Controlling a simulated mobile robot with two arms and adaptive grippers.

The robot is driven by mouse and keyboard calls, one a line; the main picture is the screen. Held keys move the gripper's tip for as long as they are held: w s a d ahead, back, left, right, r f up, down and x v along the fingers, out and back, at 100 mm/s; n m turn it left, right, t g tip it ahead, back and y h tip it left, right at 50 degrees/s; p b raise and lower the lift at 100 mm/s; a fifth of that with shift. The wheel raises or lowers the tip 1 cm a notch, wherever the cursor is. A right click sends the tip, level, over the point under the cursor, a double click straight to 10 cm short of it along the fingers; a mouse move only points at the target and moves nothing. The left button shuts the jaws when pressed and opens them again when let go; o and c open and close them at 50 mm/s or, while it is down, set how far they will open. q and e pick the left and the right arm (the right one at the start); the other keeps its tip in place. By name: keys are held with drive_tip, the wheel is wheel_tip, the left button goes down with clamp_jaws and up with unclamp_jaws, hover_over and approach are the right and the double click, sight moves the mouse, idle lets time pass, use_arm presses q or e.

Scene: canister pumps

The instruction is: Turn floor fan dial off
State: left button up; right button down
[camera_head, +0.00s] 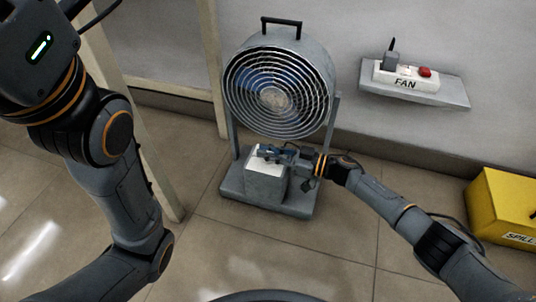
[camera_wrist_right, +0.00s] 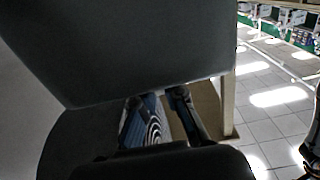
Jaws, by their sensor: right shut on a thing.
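The grey floor fan (camera_head: 275,92) stands on a flat base (camera_head: 236,190), with a round wire grille and a handle on top. A control box (camera_head: 266,187) with a white top sits low in front of the grille. My right gripper (camera_head: 268,152) reaches in from the right and is shut at the top of this box, on what seems to be the dial. The dial itself is hidden by the fingers. In the right wrist view, dark finger parts (camera_wrist_right: 157,103) show below a large grey surface, with the striped grille between them. My left arm fills the left side; its fingers are not in view.
A wall shelf (camera_head: 455,95) holds a white box labelled FAN (camera_head: 405,78) with a red button (camera_head: 425,72) and a black lever. A yellow spill box (camera_head: 505,205) stands on the floor at right. The tiled floor in front of the fan is clear.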

drive_tip(key=shift+g, duration=0.3)
drive_tip(key=c, duration=1.4)
unclamp_jaws()
drive_tip(key=v, duration=1.2)
drive_tip(key=shift+f, duration=0.15)
